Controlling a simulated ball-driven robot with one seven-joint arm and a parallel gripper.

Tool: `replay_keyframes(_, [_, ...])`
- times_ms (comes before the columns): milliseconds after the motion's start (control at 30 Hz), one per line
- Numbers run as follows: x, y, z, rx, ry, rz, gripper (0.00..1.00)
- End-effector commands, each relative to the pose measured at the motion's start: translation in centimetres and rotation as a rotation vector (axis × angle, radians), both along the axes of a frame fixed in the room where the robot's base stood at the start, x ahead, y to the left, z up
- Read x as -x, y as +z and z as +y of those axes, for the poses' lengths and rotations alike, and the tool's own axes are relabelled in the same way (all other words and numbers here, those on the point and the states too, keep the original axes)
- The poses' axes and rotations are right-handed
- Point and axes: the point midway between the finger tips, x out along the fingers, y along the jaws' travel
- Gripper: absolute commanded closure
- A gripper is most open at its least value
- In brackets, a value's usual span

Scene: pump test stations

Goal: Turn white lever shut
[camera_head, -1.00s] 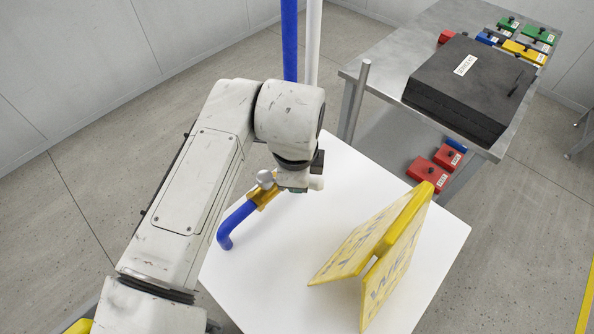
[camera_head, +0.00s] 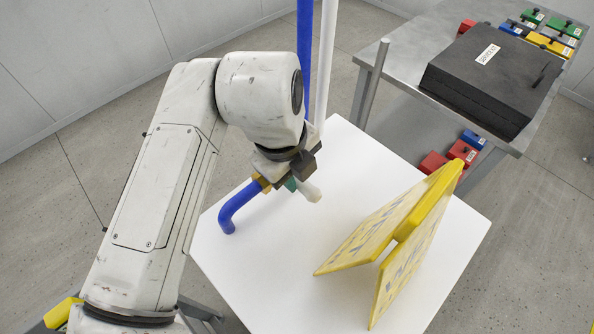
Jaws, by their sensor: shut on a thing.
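The white lever (camera_head: 309,193) shows as a short pale end poking out at the lower right of my gripper. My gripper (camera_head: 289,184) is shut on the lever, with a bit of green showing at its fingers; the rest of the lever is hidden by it. The brass valve body (camera_head: 261,182) is just left of the gripper, partly covered. A bent blue pipe (camera_head: 235,208) runs from the valve down to the white table (camera_head: 270,265). I cannot tell the lever's exact angle to the pipe.
A yellow folding wet-floor sign (camera_head: 405,230) stands on the white table right of the gripper. Upright blue (camera_head: 304,60) and white (camera_head: 325,60) pipes rise behind. A metal bench (camera_head: 400,75) at the back right carries a black case (camera_head: 490,80) and several coloured blocks.

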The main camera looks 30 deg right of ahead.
Motion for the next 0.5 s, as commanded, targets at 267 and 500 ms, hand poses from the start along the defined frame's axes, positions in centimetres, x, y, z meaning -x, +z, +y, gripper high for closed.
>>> replay_keyframes(267, [-0.03, 0.07, 0.16, -0.001, -0.012, -0.001, 1.0])
replay_keyframes(500, [-0.03, 0.07, 0.16, -0.002, -0.011, -0.001, 0.73])
